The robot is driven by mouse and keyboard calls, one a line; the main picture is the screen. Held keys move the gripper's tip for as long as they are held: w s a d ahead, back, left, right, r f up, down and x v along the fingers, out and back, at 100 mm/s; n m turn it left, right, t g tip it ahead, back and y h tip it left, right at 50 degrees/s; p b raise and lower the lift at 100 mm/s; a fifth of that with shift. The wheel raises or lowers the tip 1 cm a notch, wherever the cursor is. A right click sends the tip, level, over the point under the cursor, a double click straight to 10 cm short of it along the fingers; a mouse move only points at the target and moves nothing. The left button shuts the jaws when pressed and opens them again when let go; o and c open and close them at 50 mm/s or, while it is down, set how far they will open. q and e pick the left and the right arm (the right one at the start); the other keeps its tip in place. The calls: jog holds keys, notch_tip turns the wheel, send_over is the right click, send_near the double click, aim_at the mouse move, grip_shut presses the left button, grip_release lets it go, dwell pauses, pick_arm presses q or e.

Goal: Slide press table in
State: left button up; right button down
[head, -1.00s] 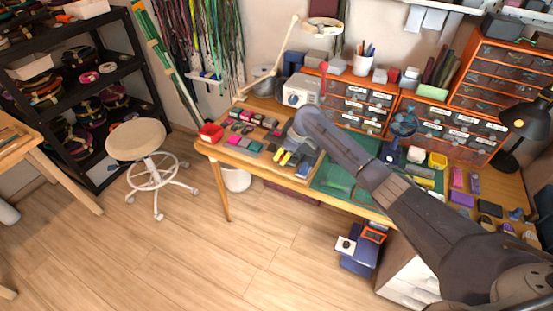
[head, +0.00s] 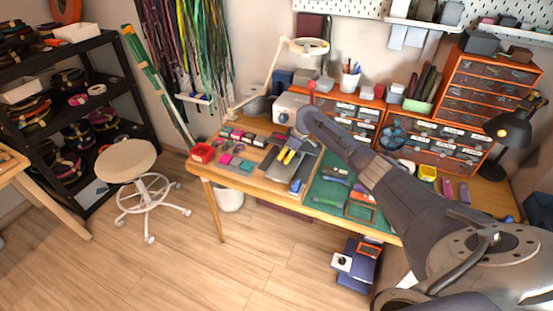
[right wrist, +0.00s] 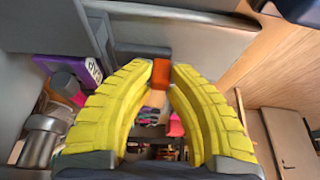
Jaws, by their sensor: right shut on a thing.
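The press (head: 290,107) is a light grey machine with a red knob, at the back of the desk. The press table looks like the flat grey plate (head: 306,163) in front of it. My right gripper (head: 288,157) shows its yellow fingers over this plate. In the right wrist view its fingertips (right wrist: 167,68) are close together, with a small orange-red piece (right wrist: 161,73) showing between them. I cannot tell whether that piece belongs to the press table. The exact contact is hidden in the head view by my right arm. My left gripper is not in view.
A green mat (head: 325,192) lies to the right. Orange drawer units (head: 438,138) line the back. A stool (head: 127,162) stands on the floor at left.

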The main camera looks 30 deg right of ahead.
jog(key=c, duration=1.3)
grip_release()
jog(key=shift+d+r, duration=0.1)
jog(key=v, duration=1.1)
jog(key=shift+s+d+r, duration=0.1)
jog(key=shift+r, duration=0.25)
